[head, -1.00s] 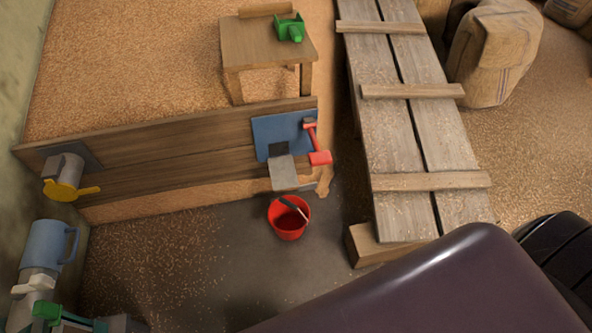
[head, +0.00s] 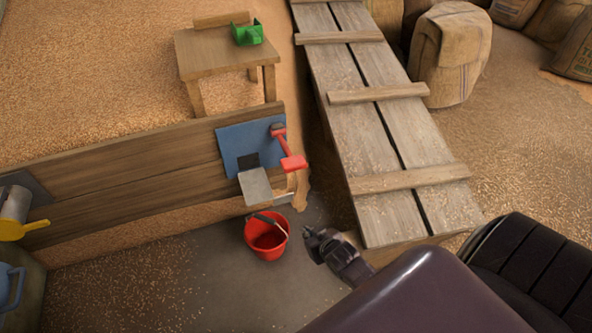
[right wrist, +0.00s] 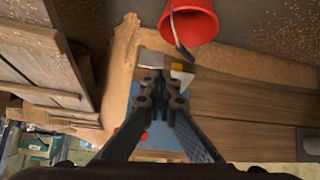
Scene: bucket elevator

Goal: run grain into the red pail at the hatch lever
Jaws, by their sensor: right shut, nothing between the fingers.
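The red pail (head: 267,238) stands on the dark floor under the metal spout (head: 255,187) of the blue hatch plate (head: 232,138). Its inside looks dark red, with no grain that I can make out. The red hatch lever (head: 291,161) is on the right side of the plate. My right gripper (head: 310,235) is to the right of the pail, apart from it, shut and empty. In the right wrist view the gripper (right wrist: 161,78) points toward the spout area, with the pail (right wrist: 190,18) beyond and the lever mostly hidden behind the fingers. My left gripper is not in view.
A plank ramp (head: 375,130) rises right of the hatch. A wooden table (head: 225,52) with a green scoop (head: 248,34) stands on the grain behind the board wall (head: 130,175). A yellow-handled valve (head: 22,228) is at left; sacks (head: 452,55) stand at the back right.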

